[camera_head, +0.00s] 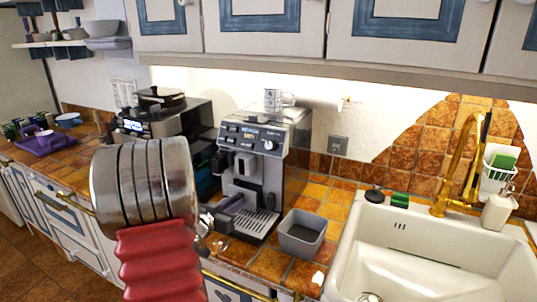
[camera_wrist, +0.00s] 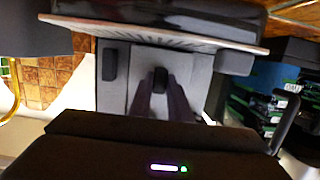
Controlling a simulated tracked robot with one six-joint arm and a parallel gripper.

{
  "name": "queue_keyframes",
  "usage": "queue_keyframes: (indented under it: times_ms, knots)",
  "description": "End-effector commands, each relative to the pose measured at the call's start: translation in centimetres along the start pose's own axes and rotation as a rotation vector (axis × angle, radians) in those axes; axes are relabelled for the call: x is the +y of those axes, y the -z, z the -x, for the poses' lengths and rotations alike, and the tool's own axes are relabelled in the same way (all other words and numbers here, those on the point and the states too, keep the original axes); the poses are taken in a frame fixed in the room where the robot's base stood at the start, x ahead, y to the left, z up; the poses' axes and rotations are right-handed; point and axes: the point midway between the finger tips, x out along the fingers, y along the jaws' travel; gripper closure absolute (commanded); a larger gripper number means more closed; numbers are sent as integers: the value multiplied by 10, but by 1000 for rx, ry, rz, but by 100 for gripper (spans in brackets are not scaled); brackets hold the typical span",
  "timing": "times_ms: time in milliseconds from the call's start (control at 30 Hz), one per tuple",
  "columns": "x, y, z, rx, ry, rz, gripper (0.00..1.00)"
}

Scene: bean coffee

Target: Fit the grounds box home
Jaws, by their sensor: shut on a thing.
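The coffee machine (camera_head: 262,150) stands on the tiled counter, with its slatted drip tray (camera_head: 256,224) at the bottom front. My gripper (camera_head: 231,205) is low at its front, just above the tray. In the wrist view, where the machine appears upside down, my gripper (camera_wrist: 161,84) has its two fingers closed on a small black knob. The knob is on a grey front that looks like the grounds box (camera_wrist: 139,70). The box is at the machine's front, by the drip tray (camera_wrist: 170,42). How deep it sits in the machine cannot be told.
An open grey bin (camera_head: 302,234) stands right of the machine, close to the white sink (camera_head: 425,262) with its gold tap (camera_head: 458,165). A glass cup (camera_head: 273,99) is on top of the machine. Another dark appliance (camera_head: 160,120) is at the left.

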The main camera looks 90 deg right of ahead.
Motion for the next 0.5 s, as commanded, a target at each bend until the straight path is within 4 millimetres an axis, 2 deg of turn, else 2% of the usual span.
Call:
queue_keyframes:
  times_ms: [500]
  knots:
    - [0,3,-14,0,-1,0,100]
